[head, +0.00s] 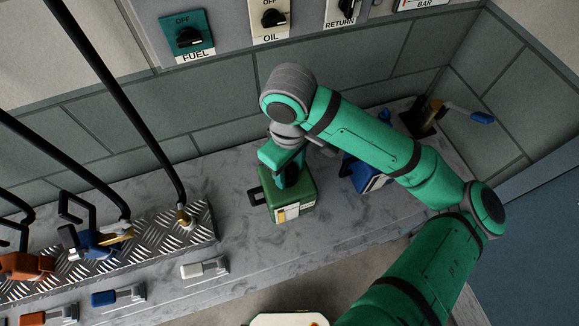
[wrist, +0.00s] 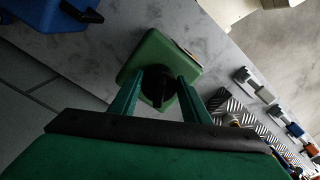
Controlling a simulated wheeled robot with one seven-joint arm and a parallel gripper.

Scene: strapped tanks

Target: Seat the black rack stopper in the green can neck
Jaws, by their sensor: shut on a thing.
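The green can (head: 292,205) stands on the grey bench, with a pale label on its front and a dark handle at its left. In the wrist view the green can (wrist: 157,50) is just beyond my fingertips. My gripper (wrist: 160,82) is shut on the black stopper (wrist: 158,92), which shows between the two green fingers over the can's top. In the head view my gripper (head: 289,176) points down at the can and hides its neck. I cannot tell whether the stopper is above the neck or in it.
A blue can (head: 360,174) stands to the right, partly behind my arm. A diamond-plate rack (head: 205,222) with hoses and nozzles is at left. A white-handled lever (head: 205,268) and a blue one (head: 118,297) lie along the front. Bench between rack and green can is clear.

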